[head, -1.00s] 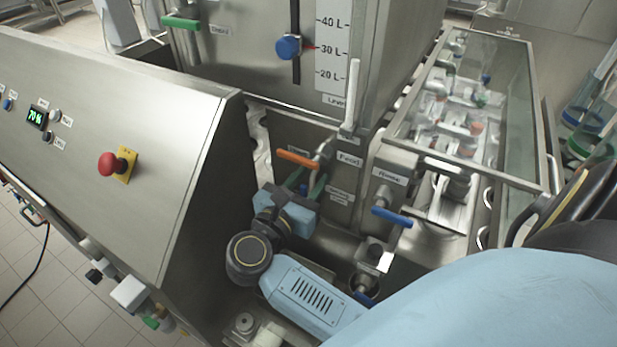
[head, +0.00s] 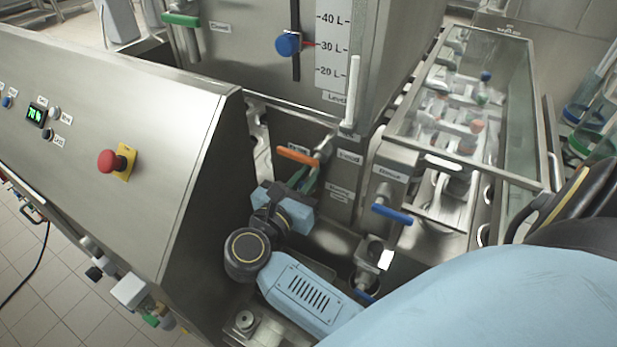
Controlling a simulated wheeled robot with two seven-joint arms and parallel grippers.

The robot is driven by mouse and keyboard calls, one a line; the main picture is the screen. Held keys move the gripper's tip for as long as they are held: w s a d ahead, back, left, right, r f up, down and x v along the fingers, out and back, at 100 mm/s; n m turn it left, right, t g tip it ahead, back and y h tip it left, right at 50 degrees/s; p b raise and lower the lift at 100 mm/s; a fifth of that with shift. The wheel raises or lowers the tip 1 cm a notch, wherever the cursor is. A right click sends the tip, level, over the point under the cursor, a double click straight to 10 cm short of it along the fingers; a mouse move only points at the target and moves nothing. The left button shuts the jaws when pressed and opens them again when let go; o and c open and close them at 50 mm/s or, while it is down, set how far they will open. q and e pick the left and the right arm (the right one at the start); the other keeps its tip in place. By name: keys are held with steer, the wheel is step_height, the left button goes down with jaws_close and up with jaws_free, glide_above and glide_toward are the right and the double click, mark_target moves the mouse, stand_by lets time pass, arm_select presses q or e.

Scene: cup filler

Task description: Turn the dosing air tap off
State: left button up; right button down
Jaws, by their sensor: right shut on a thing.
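My right gripper (head: 301,184) reaches in from the lower right, below the orange-handled tap (head: 298,155). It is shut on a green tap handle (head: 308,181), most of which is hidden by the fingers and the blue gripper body. A small two-line label (head: 340,193) is on the steel panel just right of this handle; its text is too blurred to read for certain. I cannot tell the handle's exact angle. My left gripper is not in view.
A blue-handled tap (head: 392,214) stands to the right, close to my forearm. The steel control cabinet (head: 175,190) with a red stop button (head: 112,162) is on the left. The tank (head: 225,55) rises behind; a glass-covered conveyor (head: 515,110) is at the right.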

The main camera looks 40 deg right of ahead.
mark_target(300, 165)
steer(key=shift+w+a+f+n+b, duration=0.1)
steer(key=shift+w+a+f+n, duration=0.15)
steer(key=shift+w+n, duration=0.6)
steer(key=shift+w+a+f+n+b, duration=0.1)
steer(key=shift+w+a+f+n, duration=0.15)
steer(key=shift+n, duration=1.1)
steer(key=shift+w+a+f+n+b, duration=0.2)
steer(key=shift+w+n, duration=0.45)
steer(key=shift+n, duration=0.45)
steer(key=c, duration=1.4)
jaws_free()
steer(key=shift+c, duration=0.2)
